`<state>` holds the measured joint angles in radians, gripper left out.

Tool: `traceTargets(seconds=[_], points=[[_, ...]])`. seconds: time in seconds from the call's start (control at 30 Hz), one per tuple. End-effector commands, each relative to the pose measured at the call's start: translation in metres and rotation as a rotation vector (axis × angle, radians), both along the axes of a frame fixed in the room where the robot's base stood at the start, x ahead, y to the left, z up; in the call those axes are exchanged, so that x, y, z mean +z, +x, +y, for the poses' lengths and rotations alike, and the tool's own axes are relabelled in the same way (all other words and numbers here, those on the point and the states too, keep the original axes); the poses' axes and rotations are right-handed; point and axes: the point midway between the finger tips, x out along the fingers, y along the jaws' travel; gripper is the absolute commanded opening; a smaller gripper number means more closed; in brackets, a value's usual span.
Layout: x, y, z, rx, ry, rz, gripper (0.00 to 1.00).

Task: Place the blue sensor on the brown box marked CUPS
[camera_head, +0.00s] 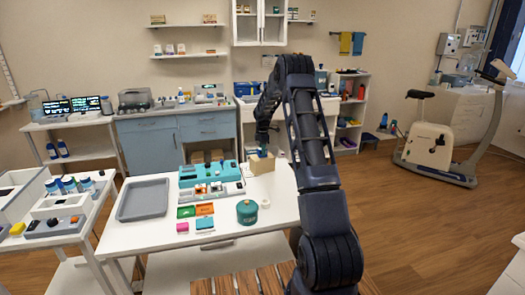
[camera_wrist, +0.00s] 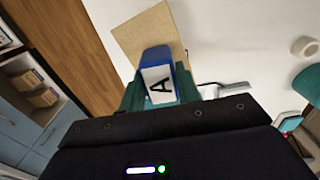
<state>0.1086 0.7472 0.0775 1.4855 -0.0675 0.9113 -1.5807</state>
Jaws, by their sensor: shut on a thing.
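In the head view my gripper (camera_head: 262,146) is right above the brown box (camera_head: 262,165), which stands at the back right of the white table (camera_head: 150,232). The sensor is too small to make out there. No CUPS marking is readable.
A teal device (camera_head: 207,172) stands left of the box. A grey tray (camera_head: 143,200) lies at the table's left. A green round container (camera_head: 247,211) and several small coloured blocks are at the front. The table is bare right of the container.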

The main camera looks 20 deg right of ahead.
Motion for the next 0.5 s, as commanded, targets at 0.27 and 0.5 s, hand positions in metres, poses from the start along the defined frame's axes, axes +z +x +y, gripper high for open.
traceTargets(seconds=[0.27,0.5], points=[[-0.0013,0.0001,0.0003,0.000,0.000,0.000,0.38],[-0.0010,0.0000,0.0002,0.000,0.000,0.000,0.54]])
